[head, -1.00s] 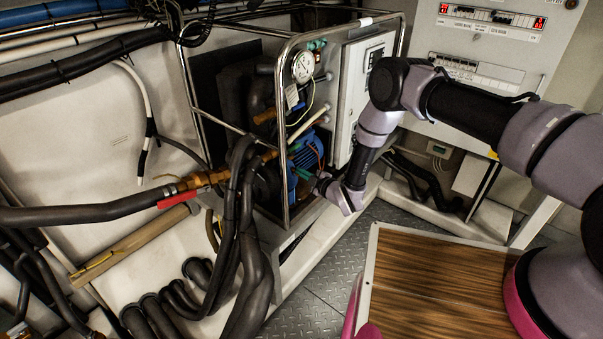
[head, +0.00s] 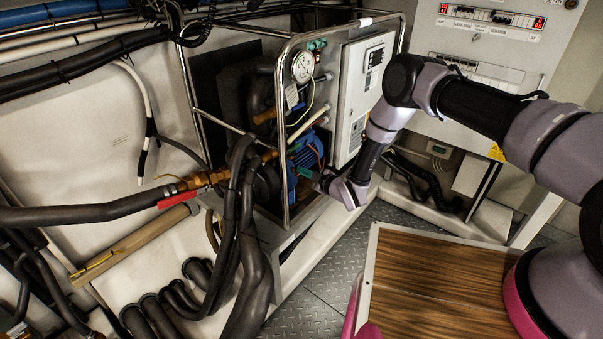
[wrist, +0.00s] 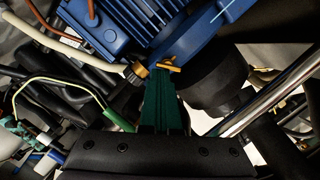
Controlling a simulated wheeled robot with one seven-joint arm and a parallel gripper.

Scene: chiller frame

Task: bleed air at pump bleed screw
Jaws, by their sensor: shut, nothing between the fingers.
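The blue pump motor (head: 308,150) sits inside the chiller frame, and its finned housing (wrist: 120,22) fills the top of the wrist view. A small brass wing-shaped piece (wrist: 169,65), which looks like the bleed screw, shows just beyond my green fingertips. My gripper (wrist: 162,72) is shut with its fingers together and empty. I cannot tell whether the fingertips touch the brass piece. In the head view my gripper (head: 301,171) is at the front of the pump, just inside the frame's opening; the screw cannot be made out there.
A chrome frame post (head: 284,130) stands left of my gripper, and a shiny tube (wrist: 265,103) runs close on its right in the wrist view. A brass knob (wrist: 135,73) is beside the fingertips. A pressure gauge (head: 303,67) and white control box (head: 362,85) are above.

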